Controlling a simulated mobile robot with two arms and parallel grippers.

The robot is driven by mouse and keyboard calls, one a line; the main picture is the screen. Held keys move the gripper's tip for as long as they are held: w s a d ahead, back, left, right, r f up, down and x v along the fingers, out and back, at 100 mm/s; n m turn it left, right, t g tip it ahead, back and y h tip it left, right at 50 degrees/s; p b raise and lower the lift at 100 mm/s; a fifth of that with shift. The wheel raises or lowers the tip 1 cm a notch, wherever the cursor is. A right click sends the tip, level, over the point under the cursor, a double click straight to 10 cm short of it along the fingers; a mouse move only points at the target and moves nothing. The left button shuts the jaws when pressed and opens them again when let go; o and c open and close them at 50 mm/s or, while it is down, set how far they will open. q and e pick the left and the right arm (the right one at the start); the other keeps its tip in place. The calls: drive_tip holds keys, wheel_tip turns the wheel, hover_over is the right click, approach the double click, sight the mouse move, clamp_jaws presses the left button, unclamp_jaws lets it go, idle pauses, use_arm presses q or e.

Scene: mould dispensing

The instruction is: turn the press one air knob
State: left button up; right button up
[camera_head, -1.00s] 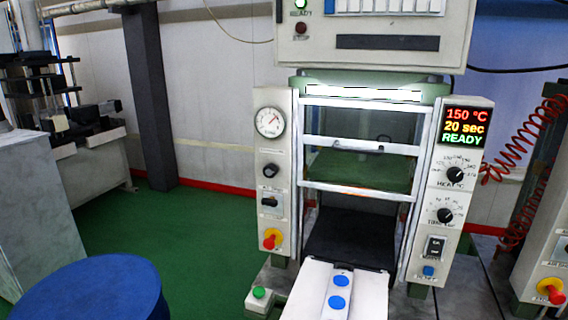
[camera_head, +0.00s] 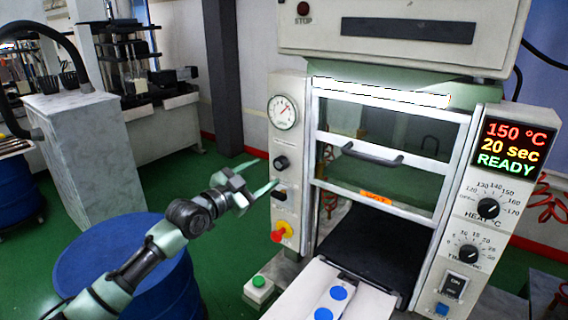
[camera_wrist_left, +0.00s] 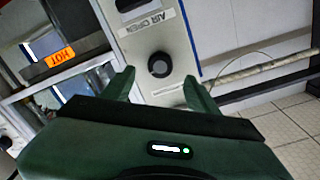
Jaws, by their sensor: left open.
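The press one air knob (camera_head: 281,162) is a round black knob on the light left panel of the press, below the pressure gauge (camera_head: 284,112). My left gripper (camera_head: 266,172) is green and open, just left of that panel, with its fingers pointing at it. In the left wrist view the black knob (camera_wrist_left: 160,64) shows ahead between the two spread fingertips (camera_wrist_left: 157,88), beside a printed label (camera_wrist_left: 150,25). The fingers do not visibly touch the knob. My right gripper is not in view.
A black switch (camera_head: 280,192) and a red-and-yellow knob (camera_head: 281,232) sit lower on the same panel. The glazed press door (camera_head: 385,155) has an orange HOT label (camera_head: 375,198). A blue drum (camera_head: 125,265) stands below my left arm.

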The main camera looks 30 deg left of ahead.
sight(278, 165)
use_arm(q)
drive_tip(key=shift+w+a+r+p, duration=0.1)
drive_tip(key=shift+w+p, duration=0.15)
drive_tip(key=shift+w, duration=0.4)
drive_tip(key=shift+w+a+r+p, duration=0.1)
drive_tip(key=shift+w+p, duration=0.15)
drive_tip(key=shift+w, duration=0.35)
drive_tip(key=w, duration=0.1)
drive_tip(key=w+d, duration=0.1)
drive_tip(key=w, duration=0.1)
drive_tip(key=shift+w+f+p, duration=0.2)
drive_tip(key=shift+w+p, duration=0.1)
drive_tip(key=shift+p, duration=0.1)
drive_tip(key=shift+w, duration=0.3)
drive_tip(key=shift+f, duration=0.1)
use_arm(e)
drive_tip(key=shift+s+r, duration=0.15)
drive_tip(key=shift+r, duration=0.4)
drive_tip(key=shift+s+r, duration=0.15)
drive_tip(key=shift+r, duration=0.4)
use_arm(q)
clamp_jaws()
